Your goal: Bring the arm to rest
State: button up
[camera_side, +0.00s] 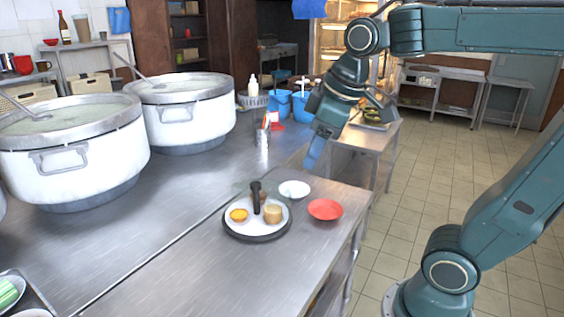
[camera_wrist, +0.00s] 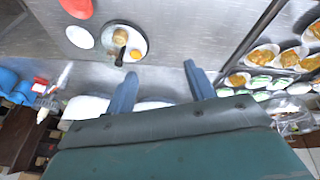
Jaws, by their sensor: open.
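My gripper (camera_side: 316,152) hangs above the far right part of the steel counter (camera_side: 190,275), with its blue fingers pointing down. In the wrist view my gripper (camera_wrist: 160,85) shows two blue fingers spread apart, with nothing between them. It is apart from the round plate (camera_side: 238,220), which sits on a dark base on the counter. The plate holds an orange-yellow item (camera_side: 239,215), a tan round item (camera_side: 272,214) and a dark upright handle (camera_side: 256,198). These also show in the wrist view on the plate (camera_wrist: 139,43).
A white bowl (camera_side: 294,189) and a red dish (camera_side: 325,209) stand beside the plate. Two large white stockpots (camera_side: 75,155) (camera_side: 190,115) with ladles fill the left. Blue containers (camera_side: 279,106) stand behind my gripper. Several filled dishes (camera_wrist: 262,56) show at right in the wrist view. The counter's front is clear.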

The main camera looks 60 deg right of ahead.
jog(key=s+a+f+m+t, duration=0.1)
jog(key=s+a+f+m, duration=0.1)
jog(key=s, duration=0.6)
notch_tip(320, 180, down, 3)
jog(key=shift+s+r+m, duration=0.1)
jog(key=shift+s+m, duration=0.2)
jog(key=shift+m, duration=0.4)
